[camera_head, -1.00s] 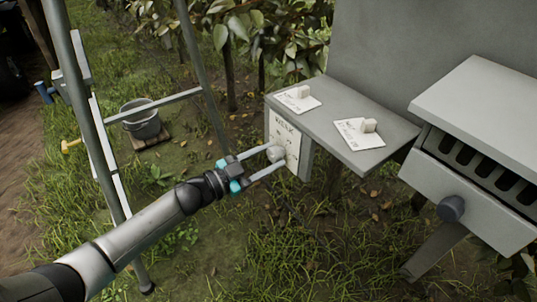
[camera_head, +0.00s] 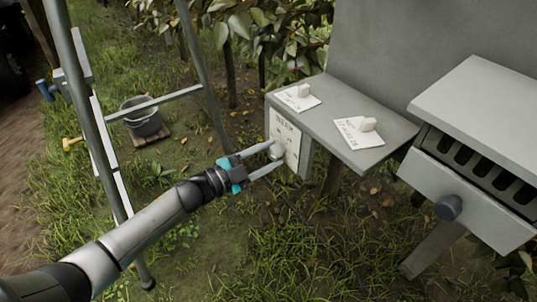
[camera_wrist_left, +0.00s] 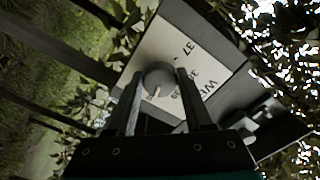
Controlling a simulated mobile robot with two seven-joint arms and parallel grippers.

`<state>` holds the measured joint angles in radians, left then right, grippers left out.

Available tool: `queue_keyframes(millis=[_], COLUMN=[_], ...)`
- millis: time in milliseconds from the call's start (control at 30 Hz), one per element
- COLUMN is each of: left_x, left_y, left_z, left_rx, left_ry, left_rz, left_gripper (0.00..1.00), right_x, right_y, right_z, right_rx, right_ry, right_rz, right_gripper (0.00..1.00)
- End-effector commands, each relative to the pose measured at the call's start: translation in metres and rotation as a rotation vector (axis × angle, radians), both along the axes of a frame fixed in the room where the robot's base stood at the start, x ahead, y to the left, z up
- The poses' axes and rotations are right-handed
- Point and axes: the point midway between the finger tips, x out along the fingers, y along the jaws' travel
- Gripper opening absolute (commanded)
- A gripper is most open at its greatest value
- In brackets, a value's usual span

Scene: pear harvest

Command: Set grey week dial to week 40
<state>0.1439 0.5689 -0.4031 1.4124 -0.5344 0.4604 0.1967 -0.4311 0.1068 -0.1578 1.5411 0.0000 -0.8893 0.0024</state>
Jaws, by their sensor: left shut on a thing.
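The grey week dial (camera_head: 277,151) is a round knob on a white plate (camera_head: 291,138) marked "WEEK", fixed to the side of the grey shelf. My left gripper (camera_head: 272,158) has its two fingers around the dial and is shut on it. In the left wrist view the dial (camera_wrist_left: 158,79) sits between the fingertips (camera_wrist_left: 158,84), with a pale pointer mark on its face. A number 37 shows on the plate (camera_wrist_left: 172,40) there, with other numbers partly hidden by the fingers. The dial's exact setting cannot be read. My right gripper is out of view.
Two white cards with pale blocks (camera_head: 299,97) (camera_head: 359,131) lie on the grey shelf (camera_head: 340,110). A drawer with a dark knob (camera_head: 449,207) is at the right. A metal ladder (camera_head: 90,110) and a bucket (camera_head: 144,119) stand at the left. Grass lies below.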

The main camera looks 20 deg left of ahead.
Motion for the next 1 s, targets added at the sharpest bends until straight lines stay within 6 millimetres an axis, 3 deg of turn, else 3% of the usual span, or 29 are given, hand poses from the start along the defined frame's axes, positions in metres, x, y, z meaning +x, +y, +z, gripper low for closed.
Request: queue_keyframes(millis=[267, 300, 533, 933, 1000], left_x=[0.0, 0.0, 0.0, -0.006, -0.012], left_y=[0.0, 0.0, 0.0, 0.005, 0.01], left_z=[0.0, 0.0, 0.0, 0.0, 0.0], left_rx=[0.002, 0.003, 0.001, 0.003, 0.001], left_ry=[-0.003, -0.003, -0.002, 0.002, 0.002], left_rz=[-0.002, -0.001, -0.001, 0.0, 0.001], left_gripper=[0.0, 0.56, 0.82, 0.82, 0.82], right_x=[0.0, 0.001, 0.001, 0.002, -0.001], right_y=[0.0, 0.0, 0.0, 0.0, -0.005], right_z=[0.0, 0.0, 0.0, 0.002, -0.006], right_rx=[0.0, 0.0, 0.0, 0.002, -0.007], right_ry=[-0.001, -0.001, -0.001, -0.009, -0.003], right_rz=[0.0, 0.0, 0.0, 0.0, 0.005], right_gripper=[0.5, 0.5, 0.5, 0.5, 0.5])
